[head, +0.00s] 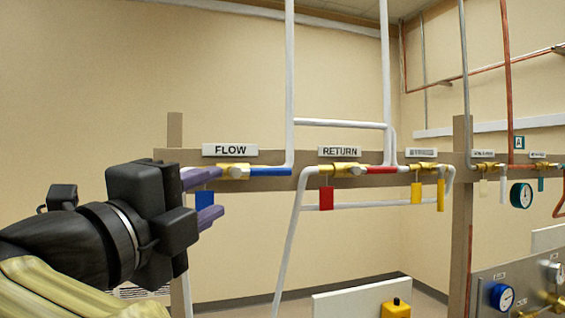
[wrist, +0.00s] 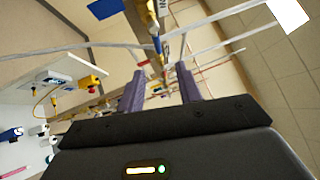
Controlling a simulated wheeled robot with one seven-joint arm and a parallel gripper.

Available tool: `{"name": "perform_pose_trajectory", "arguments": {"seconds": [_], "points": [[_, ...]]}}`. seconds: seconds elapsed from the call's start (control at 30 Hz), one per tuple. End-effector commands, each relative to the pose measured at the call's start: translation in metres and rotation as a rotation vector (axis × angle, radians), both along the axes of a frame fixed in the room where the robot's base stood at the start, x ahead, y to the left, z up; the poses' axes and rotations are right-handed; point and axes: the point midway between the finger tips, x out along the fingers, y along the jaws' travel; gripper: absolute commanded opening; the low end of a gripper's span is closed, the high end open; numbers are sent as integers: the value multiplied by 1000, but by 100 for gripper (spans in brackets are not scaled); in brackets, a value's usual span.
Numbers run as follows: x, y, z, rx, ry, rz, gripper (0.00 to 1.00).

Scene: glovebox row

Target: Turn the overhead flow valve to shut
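The flow valve (head: 236,172) is a brass body on the overhead pipe under the FLOW sign (head: 230,150). Its blue lever (head: 270,171) lies level along the pipe, pointing right. A blue tag (head: 205,198) hangs at the valve's left, partly behind my fingers. My gripper (head: 218,193) is open, its purple fingers one above the other at the left of the valve, overlapping it in the head view. In the wrist view, the blue lever (wrist: 157,45) shows ahead of and between the fingertips of my gripper (wrist: 160,73). Nothing is clearly held.
The return valve (head: 345,169) has a level red lever (head: 381,170) and a red tag. The bypass valve (head: 420,167) has a yellow lever (head: 440,195) hanging down. White pipes rise and drop around them. A gauge panel (head: 515,290) stands at lower right.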

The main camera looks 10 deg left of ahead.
Motion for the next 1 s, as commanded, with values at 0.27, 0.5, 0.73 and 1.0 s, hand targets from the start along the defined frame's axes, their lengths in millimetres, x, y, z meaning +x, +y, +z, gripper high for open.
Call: {"name": "perform_pose_trajectory", "arguments": {"seconds": [0.27,0.5,0.73,1.0], "points": [[-12,-6,0,50,55,-17,35],[-9,-7,1,48,53,-18,35],[14,-13,6,46,50,-22,35],[59,-24,14,46,50,-22,35]]}}
